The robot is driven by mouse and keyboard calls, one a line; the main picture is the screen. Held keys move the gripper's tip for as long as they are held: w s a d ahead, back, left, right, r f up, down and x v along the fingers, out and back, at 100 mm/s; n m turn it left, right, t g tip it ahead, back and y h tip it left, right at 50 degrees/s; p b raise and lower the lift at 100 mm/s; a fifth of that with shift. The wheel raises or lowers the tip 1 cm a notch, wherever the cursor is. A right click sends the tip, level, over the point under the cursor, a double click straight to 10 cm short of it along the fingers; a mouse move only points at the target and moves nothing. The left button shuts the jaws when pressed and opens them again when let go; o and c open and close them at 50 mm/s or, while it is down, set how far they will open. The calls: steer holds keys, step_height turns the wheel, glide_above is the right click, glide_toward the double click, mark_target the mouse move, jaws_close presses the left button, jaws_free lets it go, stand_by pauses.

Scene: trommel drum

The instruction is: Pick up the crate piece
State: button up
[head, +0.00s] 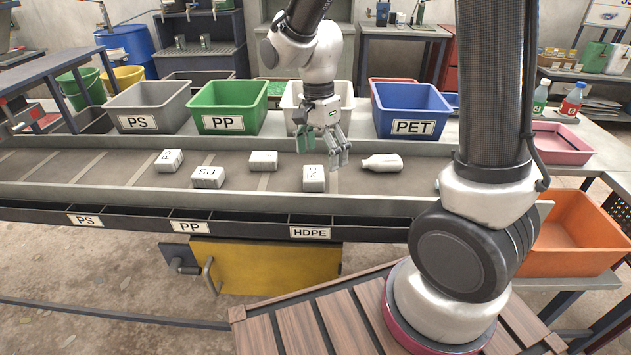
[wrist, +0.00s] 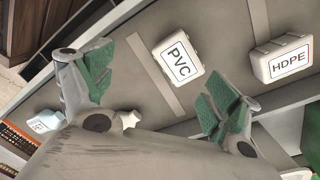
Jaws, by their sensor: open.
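No piece is marked as a crate, so I cannot tell which one is the crate piece. White labelled blocks lie on the grey belt: one at the left (head: 169,161), one reading PS (head: 208,177), a middle one (head: 263,161) and one just below my gripper (head: 314,178). A white bottle (head: 381,162) lies on its side to the right. My gripper (head: 322,147) is open and empty above the belt. In the wrist view, a PVC block (wrist: 178,60) lies beyond the spread fingers, and an HDPE block (wrist: 282,58) lies to the right.
Grey PS (head: 147,110), green PP (head: 228,108), white (head: 297,96) and blue PET (head: 411,111) bins stand behind the belt. A front rail carries PS, PP and HDPE labels (head: 310,232). An orange bin (head: 570,238) stands at the right. My arm covers part of the belt's right end.

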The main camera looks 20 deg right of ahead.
mark_target(314, 173)
steer(key=m, duration=0.2)
steer(key=w, duration=0.1)
steer(key=shift+a+r+m, duration=0.25)
steer(key=shift+m, duration=0.15)
steer(key=m, duration=0.2)
steer(key=w+m, duration=0.1)
steer(key=m, duration=0.1)
steer(key=shift+a+m+t, duration=0.2)
steer(key=shift+m+t, duration=0.1)
steer(key=shift+t, duration=0.1)
steer(key=shift+s+f, duration=0.1)
steer(key=shift+f, duration=0.05)
steer(key=f, duration=0.7)
steer(key=shift+a+f, duration=0.2)
steer(key=shift+c, duration=0.4)
steer(key=c, duration=1)
